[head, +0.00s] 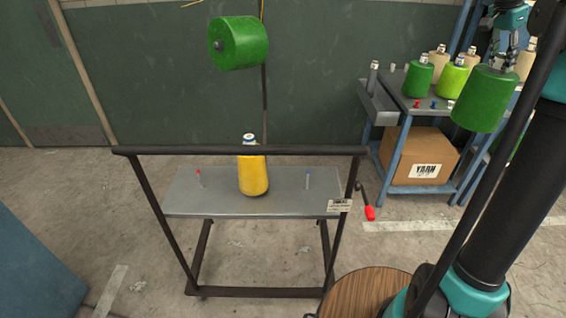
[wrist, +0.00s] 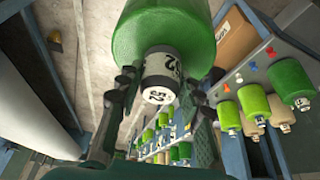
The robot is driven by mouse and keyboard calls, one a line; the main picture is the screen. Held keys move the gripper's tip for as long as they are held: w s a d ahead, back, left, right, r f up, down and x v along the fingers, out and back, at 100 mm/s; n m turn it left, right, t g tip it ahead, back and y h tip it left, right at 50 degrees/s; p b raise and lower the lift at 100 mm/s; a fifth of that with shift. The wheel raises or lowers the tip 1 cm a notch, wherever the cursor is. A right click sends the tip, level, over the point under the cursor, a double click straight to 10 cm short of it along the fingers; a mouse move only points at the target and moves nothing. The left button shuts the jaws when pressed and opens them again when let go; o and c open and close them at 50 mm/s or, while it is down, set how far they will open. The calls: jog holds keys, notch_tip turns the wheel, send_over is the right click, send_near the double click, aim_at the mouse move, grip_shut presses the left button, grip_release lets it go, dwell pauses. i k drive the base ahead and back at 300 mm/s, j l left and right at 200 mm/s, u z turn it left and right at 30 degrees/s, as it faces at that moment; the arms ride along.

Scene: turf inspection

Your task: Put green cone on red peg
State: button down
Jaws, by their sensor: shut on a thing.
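My gripper (head: 502,62) is at the upper right in the head view, shut on the top tube of a green cone (head: 485,100). The cone hangs below the fingers, in front of the shelf rack. In the wrist view, the fingers (wrist: 160,85) flank its black and white tube end, and the green body (wrist: 165,28) extends beyond. The red peg (head: 199,180) stands bare at the left of the grey cart top (head: 220,206). A yellow cone (head: 253,177) stands upright mid-cart.
Another green cone (head: 239,43) is suspended above the cart, tilted. The cart's dark top bar (head: 200,150) crosses in front. The rack (head: 385,108) holds green and cream cones; a cardboard box (head: 415,155) sits below. A round wooden top (head: 365,292) is near my arm.

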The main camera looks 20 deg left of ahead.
aim_at(203, 187)
jog(key=j+u, duration=0.45)
jog(key=j, duration=0.35)
jog(key=k+j+u, duration=0.1)
jog(key=j+u, duration=0.15)
jog(key=j, duration=0.2)
jog(key=k, duration=0.1)
